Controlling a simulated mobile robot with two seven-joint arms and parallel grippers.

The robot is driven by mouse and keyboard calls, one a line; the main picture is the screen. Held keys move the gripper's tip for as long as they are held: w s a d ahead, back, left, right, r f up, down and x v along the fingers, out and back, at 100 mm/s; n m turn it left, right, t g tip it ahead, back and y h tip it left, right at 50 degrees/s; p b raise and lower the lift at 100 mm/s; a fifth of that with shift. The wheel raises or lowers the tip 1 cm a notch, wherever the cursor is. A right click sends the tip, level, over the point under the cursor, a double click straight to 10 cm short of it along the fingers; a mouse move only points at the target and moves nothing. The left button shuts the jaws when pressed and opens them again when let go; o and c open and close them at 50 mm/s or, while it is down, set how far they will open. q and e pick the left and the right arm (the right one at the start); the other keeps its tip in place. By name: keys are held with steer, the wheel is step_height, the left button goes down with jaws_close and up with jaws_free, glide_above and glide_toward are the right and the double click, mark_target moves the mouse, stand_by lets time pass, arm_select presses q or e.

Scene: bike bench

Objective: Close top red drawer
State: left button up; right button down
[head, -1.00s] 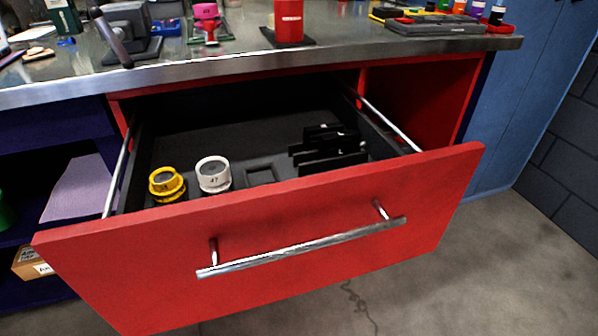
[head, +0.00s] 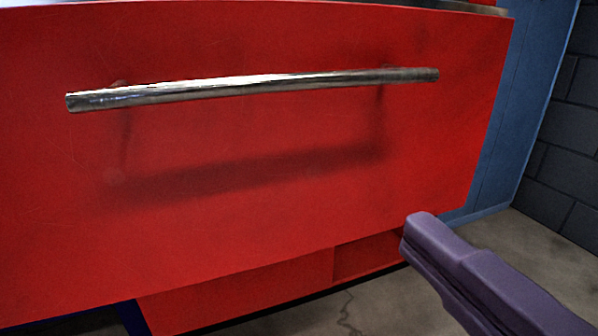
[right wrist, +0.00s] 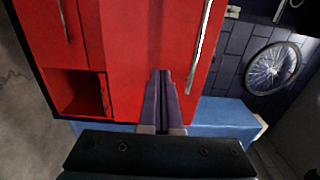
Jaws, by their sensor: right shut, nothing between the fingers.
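The red top drawer front (head: 260,190) fills most of the head view, with a long silver bar handle (head: 250,88) across its upper part. The drawer's inside is hidden, and I cannot tell how far it stands out. My right gripper (head: 420,228), with purple fingers, is at the lower right of the drawer front in the head view. In the right wrist view, its fingers (right wrist: 160,78) are together and empty, pointing at the red front (right wrist: 130,50), with the handle (right wrist: 204,45) to their right. I cannot tell whether they touch it. My left gripper is not in view.
Below the drawer front is more red cabinet with a recess (head: 370,257); the open compartment (right wrist: 82,95) shows in the right wrist view. A blue cabinet (head: 535,100) stands on the right. The concrete floor (head: 400,310) is clear there. A bicycle wheel (right wrist: 272,66) is farther off.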

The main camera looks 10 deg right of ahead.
mark_target(319, 149)
arm_select(q)
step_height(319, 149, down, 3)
steer(key=b, duration=0.3)
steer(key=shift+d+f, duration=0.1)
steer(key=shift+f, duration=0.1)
arm_select(e)
steer(key=x, duration=1.1)
steer(key=shift+w+a, duration=0.1)
steer(key=shift+w, duration=0.2)
